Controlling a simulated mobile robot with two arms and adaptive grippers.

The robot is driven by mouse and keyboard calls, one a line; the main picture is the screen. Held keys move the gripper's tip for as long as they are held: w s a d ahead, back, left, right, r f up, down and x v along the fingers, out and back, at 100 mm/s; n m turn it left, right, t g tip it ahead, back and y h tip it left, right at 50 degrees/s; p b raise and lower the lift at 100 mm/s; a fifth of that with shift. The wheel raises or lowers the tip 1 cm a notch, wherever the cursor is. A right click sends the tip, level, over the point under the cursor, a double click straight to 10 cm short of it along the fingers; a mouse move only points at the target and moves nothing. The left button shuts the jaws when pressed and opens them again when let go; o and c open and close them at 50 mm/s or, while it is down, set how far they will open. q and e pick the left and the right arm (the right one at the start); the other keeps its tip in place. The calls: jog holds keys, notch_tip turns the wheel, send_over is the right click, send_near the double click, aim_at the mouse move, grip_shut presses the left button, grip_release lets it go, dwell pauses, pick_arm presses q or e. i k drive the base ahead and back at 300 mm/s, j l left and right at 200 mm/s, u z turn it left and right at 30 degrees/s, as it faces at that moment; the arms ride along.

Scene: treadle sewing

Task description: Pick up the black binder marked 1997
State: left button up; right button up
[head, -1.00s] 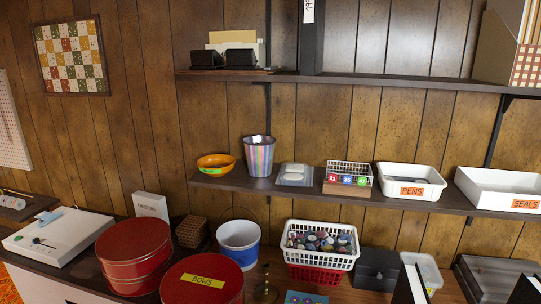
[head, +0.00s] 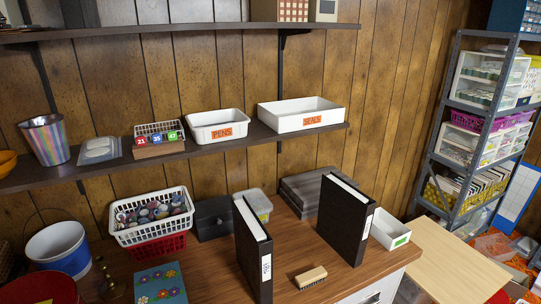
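Two black binders stand upright on the wooden counter. The nearer left binder (head: 250,250) has a white spine label turned sideways, too small to read surely. The right binder (head: 343,222) also has a white label on its spine, which I cannot read. The lower part of another black binder-like thing (head: 79,12) shows on the upper shelf at the top left; its label is out of the picture. I cannot tell which one is marked 1997. Neither of my grippers is in view.
A wooden brush (head: 311,277) lies between the binders on the counter (head: 205,268). A flowered booklet (head: 159,289) and a white basket of spools (head: 150,213) are to the left. A small white box (head: 389,230) stands right of the right binder. A grey rack (head: 446,110) is at right.

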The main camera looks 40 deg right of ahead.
aim_at(346, 214)
jog(key=z, duration=1.8)
jog(key=i+j+u, duration=0.1)
jog(key=i+u, duration=0.15)
jog(key=i, duration=0.4)
